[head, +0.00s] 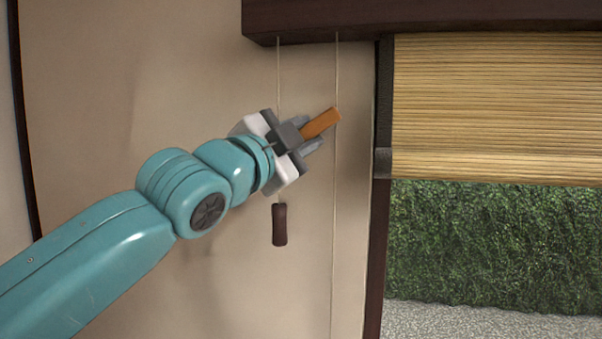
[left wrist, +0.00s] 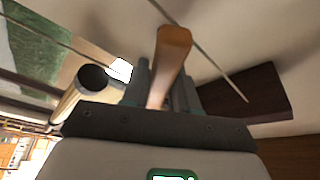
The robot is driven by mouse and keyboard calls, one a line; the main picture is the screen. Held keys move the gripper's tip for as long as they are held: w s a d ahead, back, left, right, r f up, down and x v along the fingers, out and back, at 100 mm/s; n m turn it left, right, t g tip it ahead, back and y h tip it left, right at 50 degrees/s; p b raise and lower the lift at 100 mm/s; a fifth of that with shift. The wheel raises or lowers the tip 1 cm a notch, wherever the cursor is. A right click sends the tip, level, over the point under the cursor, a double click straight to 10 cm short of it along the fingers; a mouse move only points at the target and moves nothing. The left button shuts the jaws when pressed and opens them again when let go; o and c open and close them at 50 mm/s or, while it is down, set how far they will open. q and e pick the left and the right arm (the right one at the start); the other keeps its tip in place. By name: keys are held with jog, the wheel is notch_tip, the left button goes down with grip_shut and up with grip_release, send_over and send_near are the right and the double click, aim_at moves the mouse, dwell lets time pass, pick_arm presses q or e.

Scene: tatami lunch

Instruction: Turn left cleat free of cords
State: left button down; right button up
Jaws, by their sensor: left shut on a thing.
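The cleat (head: 322,121) is an orange-brown wooden bar that points up and right in the head view. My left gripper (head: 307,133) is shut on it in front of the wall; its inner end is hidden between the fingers. In the left wrist view the cleat (left wrist: 171,52) stands up between the fingers (left wrist: 160,88). A thin left cord (head: 278,70) runs down behind my gripper to a dark brown pull (head: 279,225). A thin right cord (head: 336,220) passes by the cleat's outer tip; I cannot tell whether they touch. No cord wrap shows on the cleat's visible part. My right gripper is out of view.
A dark wooden beam (head: 420,16) runs across the top, with both cords hanging from it. A half-lowered bamboo blind (head: 490,110) hangs at the right over an opening with a dark post (head: 376,240); a green hedge (head: 490,245) shows outside. The plain wall (head: 110,100) is clear.

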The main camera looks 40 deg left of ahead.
pick_arm(q)
jog(key=n+y+b, duration=0.1)
jog(key=n+b, duration=0.1)
jog(key=b, duration=0.1)
jog(key=n+y+b, duration=0.1)
jog(key=n+b, duration=0.2)
jog(key=n+t+y+b, duration=0.1)
jog(key=n+b, duration=0.1)
jog(key=b, duration=0.1)
jog(key=shift+d+f, duration=0.15)
jog(key=shift+f, duration=0.1)
jog(key=n+y+b, duration=0.1)
jog(key=n, duration=0.1)
jog(key=n+y+b, duration=0.1)
jog(key=shift+r+n, duration=0.2)
jog(key=shift+n, duration=0.2)
jog(key=shift+r+n+g+y+b, duration=0.1)
jog(key=shift+n+g+y+b, duration=0.2)
jog(key=shift+n+y, duration=0.55)
jog(key=shift+r+n+g+y+b, duration=0.1)
jog(key=shift+n+g+y+b, duration=0.2)
jog(key=shift+n, duration=1.05)
jog(key=c, duration=1)
grip_release()
jog(key=shift+o, duration=0.2)
